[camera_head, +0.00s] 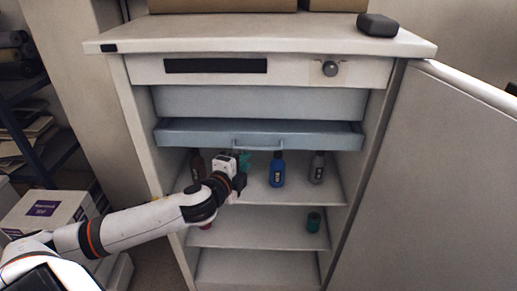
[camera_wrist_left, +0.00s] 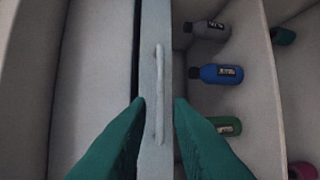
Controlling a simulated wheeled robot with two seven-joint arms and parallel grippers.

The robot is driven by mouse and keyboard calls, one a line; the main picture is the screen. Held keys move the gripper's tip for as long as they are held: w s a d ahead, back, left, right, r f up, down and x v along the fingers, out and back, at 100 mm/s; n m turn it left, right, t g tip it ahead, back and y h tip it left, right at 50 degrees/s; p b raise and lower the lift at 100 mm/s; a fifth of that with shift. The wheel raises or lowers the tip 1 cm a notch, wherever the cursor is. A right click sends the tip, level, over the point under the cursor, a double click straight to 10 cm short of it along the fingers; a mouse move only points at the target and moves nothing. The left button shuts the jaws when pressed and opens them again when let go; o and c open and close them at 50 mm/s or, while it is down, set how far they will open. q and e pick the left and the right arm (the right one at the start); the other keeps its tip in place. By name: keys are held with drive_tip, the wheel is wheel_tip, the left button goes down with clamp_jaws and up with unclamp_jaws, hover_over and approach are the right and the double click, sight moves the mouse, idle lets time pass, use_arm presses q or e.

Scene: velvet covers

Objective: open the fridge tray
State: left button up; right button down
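The fridge tray (camera_head: 320,136) is a blue-grey drawer across the upper part of the open fridge (camera_head: 360,180). A thin bar handle (camera_head: 258,146) sits at the middle of its front. My left gripper (camera_head: 245,163) is just below and in front of the handle, its teal fingers partly hidden by its own body. In the left wrist view the handle (camera_wrist_left: 159,85) runs upright between the two spread fingertips (camera_wrist_left: 159,102). The gripper looks open, with a gap on each side of the handle. My right gripper is not in view.
A blue bottle (camera_head: 277,170), a grey bottle (camera_head: 317,167) and a dark one (camera_head: 197,165) stand on the shelf below the tray. A teal item (camera_head: 313,222) is lower. The open fridge door (camera_head: 440,180) bounds the right; boxes (camera_head: 45,212) stand left.

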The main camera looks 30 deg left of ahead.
sight(259, 149)
use_arm(q)
drive_tip(key=p+x, duration=0.1)
drive_tip(key=x, duration=0.9)
drive_tip(key=shift+w+d+f, duration=0.1)
drive_tip(key=shift+w+d, duration=0.05)
clamp_jaws()
